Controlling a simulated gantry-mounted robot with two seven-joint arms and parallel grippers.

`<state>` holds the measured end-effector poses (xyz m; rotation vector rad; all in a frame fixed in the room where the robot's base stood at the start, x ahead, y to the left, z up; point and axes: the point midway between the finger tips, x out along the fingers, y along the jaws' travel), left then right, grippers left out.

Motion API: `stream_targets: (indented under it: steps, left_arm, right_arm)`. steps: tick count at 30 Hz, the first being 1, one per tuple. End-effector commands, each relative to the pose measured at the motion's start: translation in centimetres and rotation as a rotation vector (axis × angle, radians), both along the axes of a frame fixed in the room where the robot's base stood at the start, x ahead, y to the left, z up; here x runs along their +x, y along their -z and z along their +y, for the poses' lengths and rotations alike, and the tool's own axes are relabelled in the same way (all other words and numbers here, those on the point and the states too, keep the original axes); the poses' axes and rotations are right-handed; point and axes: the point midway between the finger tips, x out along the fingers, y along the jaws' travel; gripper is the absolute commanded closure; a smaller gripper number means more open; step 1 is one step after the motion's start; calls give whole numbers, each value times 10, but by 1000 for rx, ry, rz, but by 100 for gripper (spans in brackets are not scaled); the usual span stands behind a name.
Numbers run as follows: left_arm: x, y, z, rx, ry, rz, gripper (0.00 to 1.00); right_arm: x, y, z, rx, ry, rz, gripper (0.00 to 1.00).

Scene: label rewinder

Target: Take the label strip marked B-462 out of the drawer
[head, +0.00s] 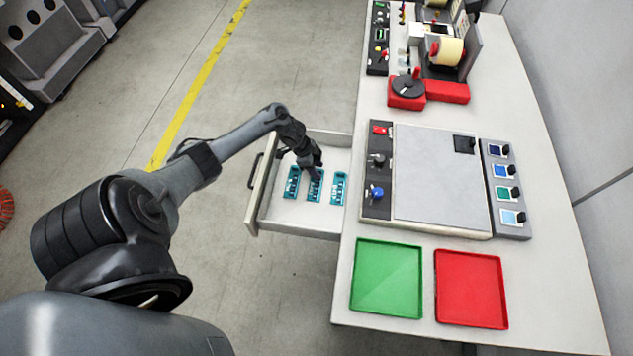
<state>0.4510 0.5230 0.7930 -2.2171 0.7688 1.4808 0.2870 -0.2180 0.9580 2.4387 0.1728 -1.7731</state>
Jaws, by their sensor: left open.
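The drawer (285,221) is pulled out from the left side of the table. Three teal label strips lie in it side by side: a left one (292,184), a middle one (314,193) and a right one (339,189). Their markings are too small to read, so I cannot tell which is B-462. My left gripper (315,173) is open and points down over the middle strip, hiding part of its far end. I cannot tell whether the fingers touch it. My right gripper is not in view.
On the table, a green tray (388,281) and a red tray (471,290) lie at the near end. A flat grey panel (436,210) with knobs and switches is beyond them. A label rewinder (450,52) stands at the far end.

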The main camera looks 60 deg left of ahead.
Motion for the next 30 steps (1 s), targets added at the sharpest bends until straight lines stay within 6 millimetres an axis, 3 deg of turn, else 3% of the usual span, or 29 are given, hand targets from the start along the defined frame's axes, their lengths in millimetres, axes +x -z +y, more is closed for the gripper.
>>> stream_targets:
  steps: [6, 15, 30]
  left_arm:
    - [0, 0, 0, 0, 0, 0, 56]
    - [0, 0, 0, 0, 0, 0, 100]
    - [0, -6, 1, 2, 1, 0, 100]
  right_arm:
    - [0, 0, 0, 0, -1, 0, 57]
    - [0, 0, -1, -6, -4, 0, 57]
    - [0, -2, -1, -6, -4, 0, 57]
